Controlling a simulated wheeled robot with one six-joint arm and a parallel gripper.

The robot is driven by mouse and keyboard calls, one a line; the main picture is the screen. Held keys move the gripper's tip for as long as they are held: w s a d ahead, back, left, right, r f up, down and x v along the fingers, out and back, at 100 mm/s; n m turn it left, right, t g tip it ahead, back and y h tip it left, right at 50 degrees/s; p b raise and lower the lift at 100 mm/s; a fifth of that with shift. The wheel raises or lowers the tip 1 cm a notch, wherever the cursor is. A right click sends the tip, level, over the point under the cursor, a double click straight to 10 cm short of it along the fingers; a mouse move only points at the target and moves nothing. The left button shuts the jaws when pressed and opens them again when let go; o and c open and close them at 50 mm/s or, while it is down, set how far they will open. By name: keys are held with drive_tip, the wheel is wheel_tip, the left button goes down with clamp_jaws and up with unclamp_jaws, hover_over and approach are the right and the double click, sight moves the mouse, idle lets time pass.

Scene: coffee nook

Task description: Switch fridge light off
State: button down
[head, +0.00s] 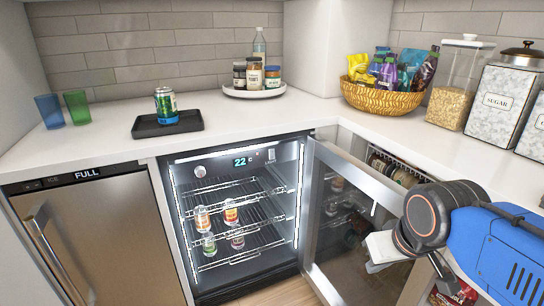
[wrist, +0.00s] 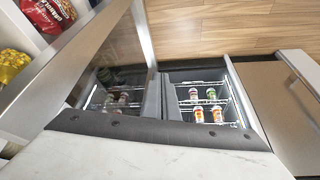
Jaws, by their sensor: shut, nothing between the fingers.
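The fridge (head: 240,215) stands under the counter, and its lit edge strips are glowing. Its glass door (head: 345,215) is swung open to the right. A small control marked LIGHT (head: 271,155) is at the upper right of the panel, beside a display (head: 243,161) reading 22 C. Its exact position is too small to tell. My gripper (head: 374,253) is shut and empty, in front of the open door and well to the right of the panel, touching no control. The lit fridge interior (wrist: 205,100) shows in the wrist view; the panel cannot be made out there.
A round knob (head: 200,171) is at the panel's left. Several cans (head: 231,213) stand on the wire racks. The open door's edge lies between my arm and the fridge opening. An ice maker (head: 105,240) is at the left. Open floor (head: 285,294) shows in front.

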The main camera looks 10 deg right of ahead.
sight(271, 157)
drive_tip(key=w+a+n+t+y, duration=0.1)
drive_tip(key=w+a+n+t, duration=0.2)
drive_tip(key=w+n, duration=0.4)
drive_tip(key=w+a+r+n+t+y, duration=0.1)
drive_tip(key=w+a+n+t, duration=0.3)
drive_tip(key=w, duration=1.4)
drive_tip(key=w+a+n+t+y, duration=0.2)
drive_tip(key=w+a+n+t, duration=0.1)
drive_tip(key=w+n, duration=0.7)
drive_tip(key=shift+w+a+r+t+y, duration=0.25)
drive_tip(key=shift+w+t, duration=0.25)
drive_tip(key=shift+w, duration=1.2)
drive_tip(key=shift+d, duration=0.1)
drive_tip(key=x, duration=1.4)
drive_tip(key=shift+f, duration=0.1)
